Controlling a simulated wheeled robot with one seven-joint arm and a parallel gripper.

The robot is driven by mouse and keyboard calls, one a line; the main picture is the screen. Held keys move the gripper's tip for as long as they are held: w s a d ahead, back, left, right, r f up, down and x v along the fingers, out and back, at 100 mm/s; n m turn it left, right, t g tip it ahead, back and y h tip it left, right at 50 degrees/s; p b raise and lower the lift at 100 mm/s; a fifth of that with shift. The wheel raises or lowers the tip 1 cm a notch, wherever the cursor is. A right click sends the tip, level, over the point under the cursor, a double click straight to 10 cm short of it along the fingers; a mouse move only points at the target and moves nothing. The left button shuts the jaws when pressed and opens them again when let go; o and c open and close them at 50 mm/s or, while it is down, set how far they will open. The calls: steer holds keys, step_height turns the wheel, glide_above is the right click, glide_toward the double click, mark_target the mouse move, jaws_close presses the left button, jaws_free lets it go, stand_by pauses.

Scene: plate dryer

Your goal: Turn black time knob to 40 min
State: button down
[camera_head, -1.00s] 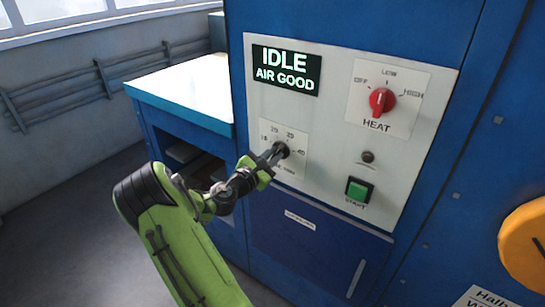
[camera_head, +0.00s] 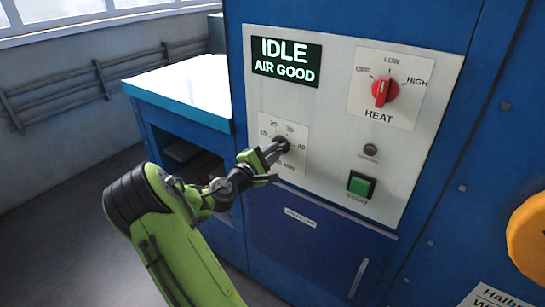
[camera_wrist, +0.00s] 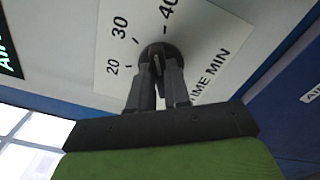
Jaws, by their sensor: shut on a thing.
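The black time knob (camera_head: 282,143) sits on a white dial plate marked 10, 20, 30 and 40, low on the left of the control panel. It also shows in the wrist view (camera_wrist: 157,48), at the tips of my two dark fingers. My gripper (camera_head: 272,151) is shut on the knob, with a finger on each side, and also shows in the wrist view (camera_wrist: 163,80). The fingers hide part of the knob, and I cannot tell which number its pointer faces. The 40 mark (camera_wrist: 170,9) is up and slightly right of the knob in the wrist view.
The green start button (camera_head: 361,185) is at lower right. The display (camera_head: 286,62) reads IDLE, AIR GOOD.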

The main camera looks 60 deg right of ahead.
steer(key=shift+f+m+b, duration=0.15)
steer(key=shift+m+b, duration=0.75)
steer(key=shift+m, duration=0.6)
steer(key=c, duration=1.1)
jaws_free()
steer(key=a, duration=0.5)
steer(key=w+a, duration=0.1)
steer(key=a, duration=0.4)
steer(key=w+a+p, duration=0.1)
steer(key=a, duration=0.4)
steer(key=shift+w+a, duration=0.2)
steer(key=shift+a, duration=0.15)
steer(key=shift+m, duration=0.3)
